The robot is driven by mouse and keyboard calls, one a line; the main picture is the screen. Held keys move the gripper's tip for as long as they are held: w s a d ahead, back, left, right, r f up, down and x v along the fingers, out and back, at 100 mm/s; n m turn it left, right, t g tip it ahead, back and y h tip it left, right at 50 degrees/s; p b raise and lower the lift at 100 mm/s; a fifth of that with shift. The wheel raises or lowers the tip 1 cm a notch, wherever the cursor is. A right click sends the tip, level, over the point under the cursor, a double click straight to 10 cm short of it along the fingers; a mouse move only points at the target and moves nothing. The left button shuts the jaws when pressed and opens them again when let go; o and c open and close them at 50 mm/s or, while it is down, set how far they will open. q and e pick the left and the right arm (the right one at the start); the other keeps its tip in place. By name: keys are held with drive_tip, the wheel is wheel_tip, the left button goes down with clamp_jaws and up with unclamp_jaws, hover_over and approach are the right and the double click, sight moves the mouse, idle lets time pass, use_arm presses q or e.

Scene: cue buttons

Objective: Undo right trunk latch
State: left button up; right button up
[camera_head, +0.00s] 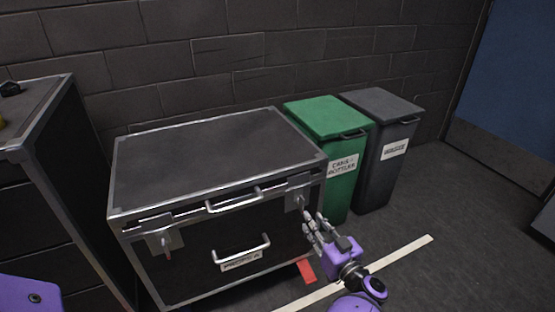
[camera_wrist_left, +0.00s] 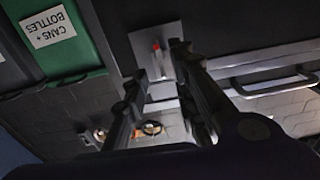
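The black trunk (camera_head: 210,160) with silver edges stands against the wall, its lid down. Its right latch (camera_head: 299,194) is a grey plate with a lever on the front near the right corner. In the left wrist view the latch plate (camera_wrist_left: 168,37) has a small red-tipped lever (camera_wrist_left: 156,48). My left gripper (camera_head: 312,222) is just in front of and below this latch. Its two fingers (camera_wrist_left: 160,66) are apart, and the lever shows between or behind their tips; I cannot tell whether they touch it. My right gripper is not in view.
The trunk's left latch (camera_head: 165,243), lid handle (camera_head: 234,199) and front handle (camera_head: 241,251) are nearby. A green bin (camera_head: 330,118) and a dark grey bin (camera_head: 385,105) stand right of the trunk. A dark cabinet (camera_head: 40,190) stands left. Floor at the right is clear.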

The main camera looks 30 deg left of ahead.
use_arm(q)
drive_tip(key=v, duration=0.5)
drive_tip(key=shift+r, duration=0.2)
